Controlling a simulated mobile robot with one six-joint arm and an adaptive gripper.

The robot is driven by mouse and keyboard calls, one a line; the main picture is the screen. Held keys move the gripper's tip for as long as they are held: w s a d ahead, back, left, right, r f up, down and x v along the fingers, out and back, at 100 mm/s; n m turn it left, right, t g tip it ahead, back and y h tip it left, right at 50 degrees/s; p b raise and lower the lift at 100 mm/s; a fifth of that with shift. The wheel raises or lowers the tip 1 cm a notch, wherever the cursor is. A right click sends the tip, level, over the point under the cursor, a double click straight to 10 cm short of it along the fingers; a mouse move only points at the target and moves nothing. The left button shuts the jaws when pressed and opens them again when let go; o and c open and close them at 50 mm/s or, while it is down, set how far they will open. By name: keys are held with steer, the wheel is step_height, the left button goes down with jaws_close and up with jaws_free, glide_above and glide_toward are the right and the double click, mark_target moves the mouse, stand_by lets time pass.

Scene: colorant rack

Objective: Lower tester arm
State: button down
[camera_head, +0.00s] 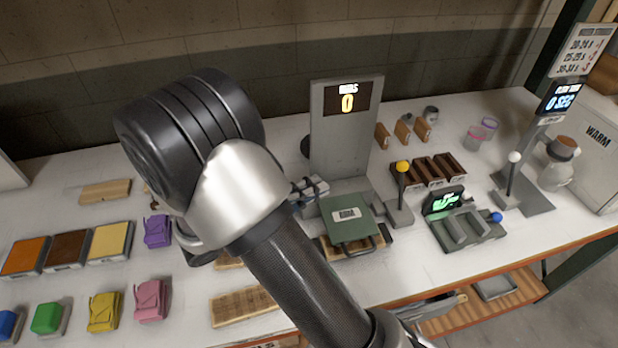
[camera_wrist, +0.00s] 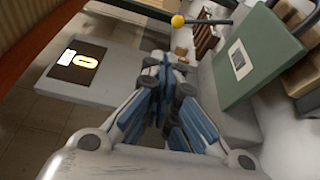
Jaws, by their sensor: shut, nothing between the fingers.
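The tester has an upright grey panel (camera_head: 345,135) with a display (camera_head: 347,98) reading "RUBS 0". In front of it is a flat green part (camera_head: 346,228) with a white label and a dark bar handle at its front edge. I cannot tell for certain which part is the tester arm. My gripper (camera_head: 318,186) is shut and empty, just behind and left of the green part, and partly hidden by my arm. In the wrist view the shut fingers (camera_wrist: 170,82) point towards the tester, with the green part (camera_wrist: 240,62) to their right and the panel (camera_wrist: 100,82) to their left.
A yellow-knobbed lever (camera_head: 402,167) stands right of the green part. Right of it are dark wooden trays (camera_head: 430,172) and a green-display device (camera_head: 465,222). A white-knobbed lever (camera_head: 514,158) stands farther right. Colored pouches (camera_head: 151,300) and pads (camera_head: 70,247) fill the left table.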

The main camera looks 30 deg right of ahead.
steer(key=s+f+m+b, duration=0.1)
steer(key=f+b, duration=0.1)
steer(key=s+a+f+m+h+b, duration=0.1)
steer(key=s+f+m+b, duration=0.1)
steer(key=f, duration=0.1)
steer(key=s+f+m+b, duration=0.1)
steer(key=s+f+b, duration=0.1)
steer(key=shift+a+f+m+h, duration=0.15)
steer(key=shift+a+m+h, duration=0.1)
steer(key=shift+m+h, duration=0.05)
steer(key=shift+s+f, duration=0.15)
steer(key=shift+f, duration=0.5)
steer(key=a, duration=0.8)
steer(key=a+f, duration=0.1)
steer(key=a, duration=0.3)
steer(key=shift+s+f, duration=0.1)
steer(key=shift+s, duration=0.15)
